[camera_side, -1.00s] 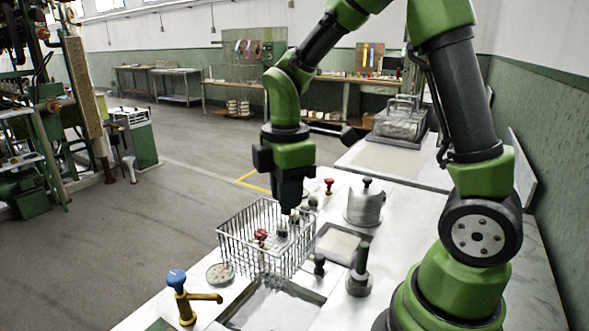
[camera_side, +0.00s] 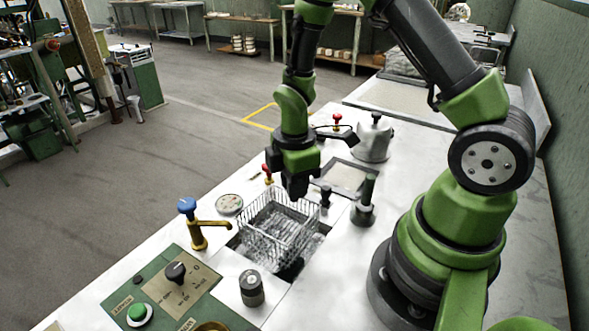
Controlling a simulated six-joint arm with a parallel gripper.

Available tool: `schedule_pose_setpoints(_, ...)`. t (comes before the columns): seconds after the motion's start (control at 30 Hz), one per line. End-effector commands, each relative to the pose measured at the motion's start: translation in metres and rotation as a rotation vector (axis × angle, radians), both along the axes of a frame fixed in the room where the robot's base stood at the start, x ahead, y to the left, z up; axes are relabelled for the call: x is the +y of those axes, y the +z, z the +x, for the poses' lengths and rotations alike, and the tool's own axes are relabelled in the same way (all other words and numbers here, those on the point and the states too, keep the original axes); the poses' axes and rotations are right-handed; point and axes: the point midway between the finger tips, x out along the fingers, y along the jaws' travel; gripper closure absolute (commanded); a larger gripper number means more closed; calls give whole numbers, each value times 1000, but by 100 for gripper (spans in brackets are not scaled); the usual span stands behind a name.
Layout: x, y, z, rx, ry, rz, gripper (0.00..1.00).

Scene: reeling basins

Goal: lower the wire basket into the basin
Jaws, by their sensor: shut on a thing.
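The wire basket (camera_side: 272,222) is a silvery open mesh box. It sits partly inside the sunken basin (camera_side: 291,271) in the white worktop, with its upper part above the rim. Its base lies within the opening, but I cannot tell if it touches the bottom. My gripper (camera_side: 297,193) points down at the basket's far right edge and is shut on it. The fingertips and the exact grip point are partly hidden by the dark gripper body.
A brass tap (camera_side: 197,226) with a blue knob stands left of the basin. A knobbed cylinder (camera_side: 251,289) and a green control panel (camera_side: 165,290) are in front. A dark-handled post (camera_side: 364,203), a second basin (camera_side: 346,176) and a lidded pot (camera_side: 373,140) stand right and behind.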

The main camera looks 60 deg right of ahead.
Motion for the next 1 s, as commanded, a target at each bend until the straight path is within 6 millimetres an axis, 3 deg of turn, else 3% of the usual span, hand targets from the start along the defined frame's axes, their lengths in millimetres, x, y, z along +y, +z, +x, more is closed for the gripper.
schedule_pose_setpoints(0.5,0,-51,0,1,0,0,100)
schedule_pose_setpoints(1.0,0,-61,0,-1,0,0,100)
